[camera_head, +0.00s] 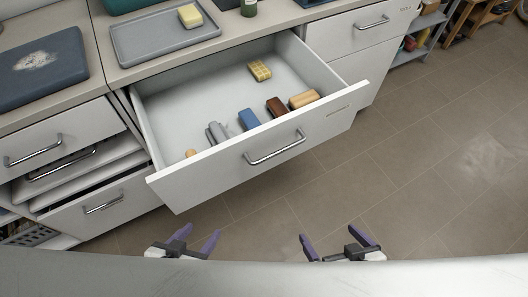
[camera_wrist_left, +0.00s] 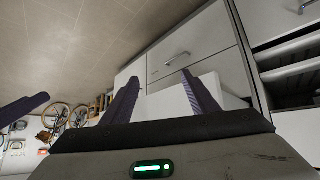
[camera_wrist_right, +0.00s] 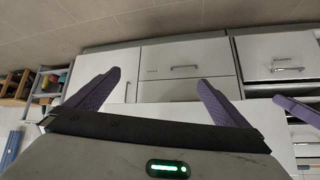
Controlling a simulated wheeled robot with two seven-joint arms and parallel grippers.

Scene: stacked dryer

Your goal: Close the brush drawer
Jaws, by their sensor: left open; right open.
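The brush drawer (camera_head: 245,163) is pulled far out of the cabinet in the head view, with its bar handle (camera_head: 275,148) on the white front. Inside it lie a yellow block (camera_head: 259,70), a blue brush (camera_head: 248,119), a brown brush (camera_head: 277,107), a tan brush (camera_head: 303,99) and a grey item (camera_head: 216,132). My left gripper (camera_head: 199,238) is open and empty, below the drawer front and apart from it. My right gripper (camera_head: 338,240) is open and empty, further right, also apart from the drawer. The wrist views show both pairs of purple fingers spread, with nothing between them.
A grey tray (camera_head: 163,42) with a yellow sponge stands on the counter above. A closed drawer (camera_head: 365,26) is at the upper right. Another drawer (camera_head: 60,146) and partly open shelves are at the left. The tiled floor (camera_head: 440,150) on the right is clear.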

